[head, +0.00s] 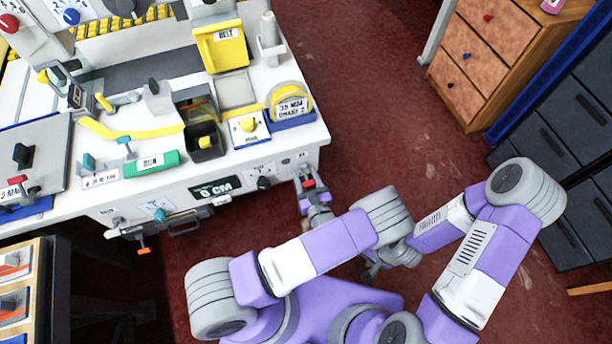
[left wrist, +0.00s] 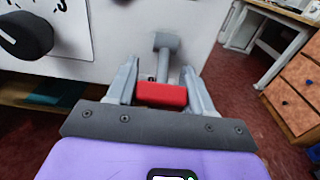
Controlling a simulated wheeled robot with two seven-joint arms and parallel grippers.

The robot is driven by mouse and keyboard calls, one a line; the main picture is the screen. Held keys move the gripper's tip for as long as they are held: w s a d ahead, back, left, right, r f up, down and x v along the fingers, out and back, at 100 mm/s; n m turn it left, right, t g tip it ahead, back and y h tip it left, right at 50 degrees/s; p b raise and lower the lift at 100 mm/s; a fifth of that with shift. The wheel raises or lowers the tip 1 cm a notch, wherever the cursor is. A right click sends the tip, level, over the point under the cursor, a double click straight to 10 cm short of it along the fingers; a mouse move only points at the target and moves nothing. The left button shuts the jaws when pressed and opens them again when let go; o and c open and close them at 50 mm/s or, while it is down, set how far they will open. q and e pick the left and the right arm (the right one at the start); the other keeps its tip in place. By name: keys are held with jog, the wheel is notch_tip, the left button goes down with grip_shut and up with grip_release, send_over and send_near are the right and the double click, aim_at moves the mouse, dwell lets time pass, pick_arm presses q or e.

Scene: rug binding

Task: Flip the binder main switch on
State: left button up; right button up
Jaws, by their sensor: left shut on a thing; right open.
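The binder main switch has a red grip (head: 309,183) on a grey lever, on the white front panel near the bench's right corner. In the left wrist view the red grip (left wrist: 162,95) lies crosswise between my fingers, with the grey lever (left wrist: 166,45) behind it. My left gripper (head: 312,190) is shut on the red grip. My right gripper (head: 373,271) is open and empty, away from the bench, partly hidden by my own arm links.
A black knob (left wrist: 26,36) sits on the panel left of the switch; it also shows in the head view (head: 264,183). The white bench (head: 100,205) carries a tape holder (head: 290,107), bins and tools. Wooden drawers (head: 490,55) stand at upper right. Red floor between is clear.

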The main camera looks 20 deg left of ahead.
aim_at(306, 176)
pick_arm(q)
jog(key=r+g+h+p, duration=0.1)
jog(key=p, duration=0.2)
jog(key=g+h+p, duration=0.1)
jog(key=g+p, duration=0.1)
jog(key=p, duration=0.1)
jog(key=s+r+g+h+p, duration=0.1)
jog(key=g+p, duration=0.1)
jog(key=p, duration=0.1)
jog(key=shift+d+r+h+p, duration=0.3)
jog(key=shift+h+p, duration=0.1)
jog(key=shift+r+g+h+p, duration=0.3)
jog(key=shift+g+h+p, duration=0.45)
jog(key=shift+g, duration=0.45)
jog(key=shift+r+g+h+p, duration=0.25)
jog(key=shift+g+h+p, duration=0.35)
jog(key=shift+g, duration=0.3)
jog(key=o, duration=1)
jog(key=shift+c, duration=0.2)
jog(key=shift+r, duration=0.1)
jog(key=p+v, duration=0.1)
jog(key=v, duration=0.6)
jog(key=shift+r, duration=0.25)
jog(key=shift+d, duration=0.1)
